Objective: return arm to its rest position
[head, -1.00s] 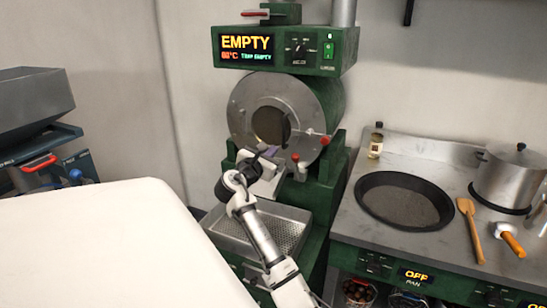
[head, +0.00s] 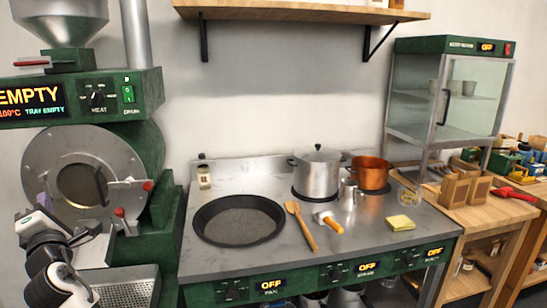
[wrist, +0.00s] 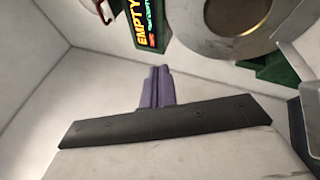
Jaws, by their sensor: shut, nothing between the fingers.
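My gripper (wrist: 157,74) shows in the wrist view as a dark wide bar with two purple fingers, pressed together and empty. The fingers point toward the green roaster, with pale wall behind. In the head view my arm (head: 60,265) is at the lower left, in front of the roaster (head: 140,160). The arm's lower links are cut off by the frame edge. The fingertips are hard to make out in the head view.
The roaster's display (head: 30,98) reads EMPTY, 100°C, TRAY EMPTY. Its round drum front (head: 40,160) and perforated tray (head: 130,292) are close to my arm. The stove (head: 330,240) to the right carries a black pan (head: 238,220), a steel pot (head: 317,175) and a copper pot (head: 370,173).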

